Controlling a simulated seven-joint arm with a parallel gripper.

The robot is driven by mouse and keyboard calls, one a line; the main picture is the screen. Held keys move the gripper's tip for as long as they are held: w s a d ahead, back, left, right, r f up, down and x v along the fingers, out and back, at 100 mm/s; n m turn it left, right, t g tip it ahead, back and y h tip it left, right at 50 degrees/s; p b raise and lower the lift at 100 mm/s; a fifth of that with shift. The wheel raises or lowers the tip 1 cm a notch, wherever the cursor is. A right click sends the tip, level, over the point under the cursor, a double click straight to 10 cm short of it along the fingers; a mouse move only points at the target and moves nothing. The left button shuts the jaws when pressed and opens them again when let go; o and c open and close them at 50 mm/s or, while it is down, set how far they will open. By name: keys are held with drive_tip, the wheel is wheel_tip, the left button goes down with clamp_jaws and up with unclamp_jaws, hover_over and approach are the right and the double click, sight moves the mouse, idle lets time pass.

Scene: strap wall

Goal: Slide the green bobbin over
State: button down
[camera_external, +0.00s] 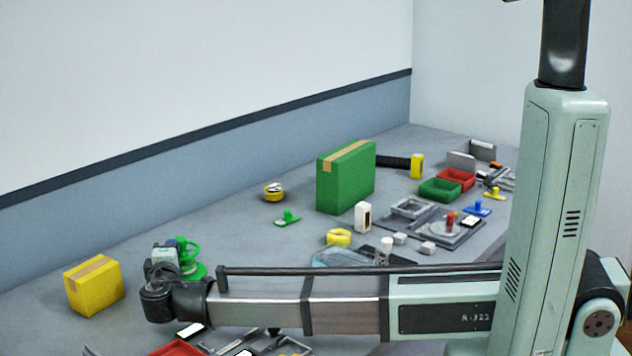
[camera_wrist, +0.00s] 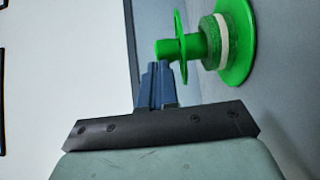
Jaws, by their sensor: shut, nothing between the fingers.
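The green bobbin (camera_wrist: 210,45) has a wide round flange (camera_wrist: 240,40), a pale band around its core, a thinner disc and a knob-like end. In the external view the green bobbin (camera_external: 194,268) stands on the table at the left, partly hidden behind my wrist. My gripper (camera_wrist: 159,67) is shut and empty, its blue-grey fingertips close to the knob end of the bobbin in the wrist view. I cannot tell whether they touch it. In the external view my gripper (camera_external: 177,245) is beside the bobbin, mostly hidden by the wrist.
A yellow box (camera_external: 94,285) stands left of my wrist. A large green box (camera_external: 346,178) stands farther back, near a smaller green piece (camera_external: 287,218) and a yellow spool (camera_external: 274,192). A red tray (camera_external: 182,348) lies at the front. Trays and small parts crowd the right; table behind the bobbin is clear.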

drive_tip(key=shift+d, duration=0.1)
drive_tip(key=w+d, duration=1)
drive_tip(key=shift+w+d, duration=0.25)
drive_tip(key=shift+d, duration=0.05)
drive_tip(key=shift+s+a, duration=0.1)
drive_tip(key=shift+a, duration=0.2)
drive_tip(key=shift+s, duration=0.1)
idle(0.4)
